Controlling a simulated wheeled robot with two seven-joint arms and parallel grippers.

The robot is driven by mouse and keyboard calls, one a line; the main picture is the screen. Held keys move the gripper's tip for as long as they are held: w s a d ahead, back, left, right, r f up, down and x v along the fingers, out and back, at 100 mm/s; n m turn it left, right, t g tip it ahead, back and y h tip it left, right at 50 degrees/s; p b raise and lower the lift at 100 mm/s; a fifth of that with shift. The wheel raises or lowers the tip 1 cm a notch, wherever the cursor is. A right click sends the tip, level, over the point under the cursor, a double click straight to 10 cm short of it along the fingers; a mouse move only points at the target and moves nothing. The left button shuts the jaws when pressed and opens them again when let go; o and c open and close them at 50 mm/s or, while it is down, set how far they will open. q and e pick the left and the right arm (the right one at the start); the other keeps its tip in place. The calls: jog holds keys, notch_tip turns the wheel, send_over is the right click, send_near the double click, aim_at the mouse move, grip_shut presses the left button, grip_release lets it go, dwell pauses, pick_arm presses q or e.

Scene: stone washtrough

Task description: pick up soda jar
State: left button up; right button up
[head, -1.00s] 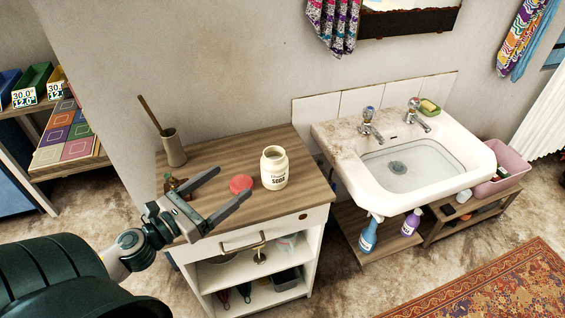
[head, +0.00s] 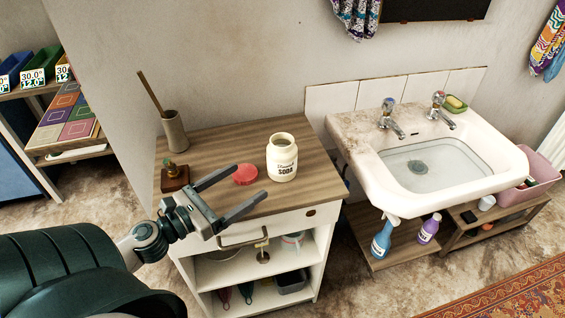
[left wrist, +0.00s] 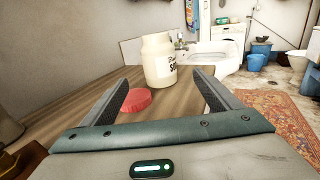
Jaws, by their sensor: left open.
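The soda jar (head: 282,158) is a cream jar with dark "SODA" lettering and an open mouth. It stands upright on the wooden top of a small white cabinet (head: 310,196). A round red lid (head: 245,174) lies on the top just left of it. My left gripper (head: 248,190) is open and empty at the cabinet's front edge, left of and nearer than the jar. In the left wrist view, the jar (left wrist: 159,62) stands ahead beyond the open fingers, and the lid (left wrist: 137,100) lies nearer, beside the left finger. My right gripper is not in view.
A white sink (head: 440,165) is to the right. The wall is close behind.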

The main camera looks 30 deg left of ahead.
aim_at(271, 166)
pick_arm(q)
jog(key=shift+w, duration=0.1)
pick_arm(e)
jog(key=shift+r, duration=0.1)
pick_arm(q)
jog(key=shift+w+d+r+p, duration=0.2)
jog(key=shift+w+p, duration=0.15)
jog(key=shift+w, duration=0.2)
jog(key=p+x, duration=0.1)
jog(key=x, duration=0.3)
jog(key=p+x, duration=0.2)
jog(key=x, duration=0.4)
jog(key=shift+w+f, duration=0.15)
jog(key=shift+w, duration=0.3)
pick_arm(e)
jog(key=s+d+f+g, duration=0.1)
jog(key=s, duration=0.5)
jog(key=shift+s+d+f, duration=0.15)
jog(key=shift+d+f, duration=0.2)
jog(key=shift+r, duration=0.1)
